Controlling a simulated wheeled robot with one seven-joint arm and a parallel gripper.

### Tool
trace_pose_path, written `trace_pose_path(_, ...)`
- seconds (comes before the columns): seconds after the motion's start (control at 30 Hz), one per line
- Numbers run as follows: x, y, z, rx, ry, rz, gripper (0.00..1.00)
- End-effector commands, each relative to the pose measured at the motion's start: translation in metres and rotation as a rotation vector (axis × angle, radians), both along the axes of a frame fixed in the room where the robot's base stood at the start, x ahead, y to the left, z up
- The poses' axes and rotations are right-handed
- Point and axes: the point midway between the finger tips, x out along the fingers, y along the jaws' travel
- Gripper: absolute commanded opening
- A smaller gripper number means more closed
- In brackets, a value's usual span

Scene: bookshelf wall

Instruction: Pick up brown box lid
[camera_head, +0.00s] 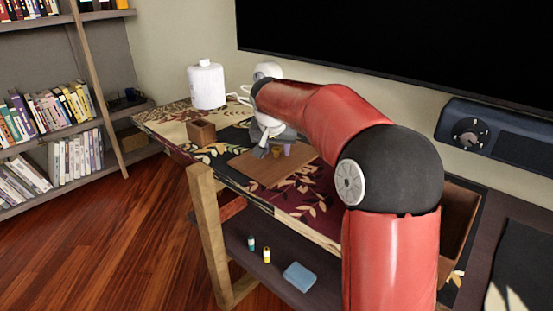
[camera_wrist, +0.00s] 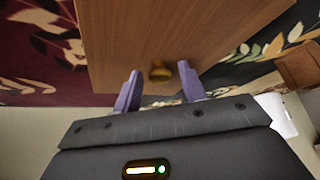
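The brown box lid (camera_head: 268,174) lies flat on the patterned table as a wooden board. It also fills the upper middle of the wrist view (camera_wrist: 205,32). Its small brass-coloured knob (camera_wrist: 160,72) stands between the two purple fingers of my gripper (camera_wrist: 159,68). A gap shows on each side of the knob, so the fingers are open and not pressed on it. In the head view my gripper (camera_head: 275,150) is low over the lid, and my red arm hides part of the table behind and to the right.
A small brown open box (camera_head: 202,133) and a white canister (camera_head: 207,88) stand on the table's left. A larger brown box (camera_head: 458,225) is at the right, partly behind my arm. A bookshelf is left.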

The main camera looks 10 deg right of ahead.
Motion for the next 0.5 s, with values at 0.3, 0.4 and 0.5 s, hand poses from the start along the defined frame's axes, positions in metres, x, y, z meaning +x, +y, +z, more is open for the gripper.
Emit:
trace_pose_path(0.3, -0.0001, 0.0001, 0.0003, 0.0, 0.0, 0.0, 0.0)
trace_pose_path(0.4, 0.0, 0.0002, 0.0013, 0.0, -0.002, 0.0, 0.0)
trace_pose_path(0.5, 0.0, 0.0002, 0.0013, 0.0, -0.002, 0.0, 0.0)
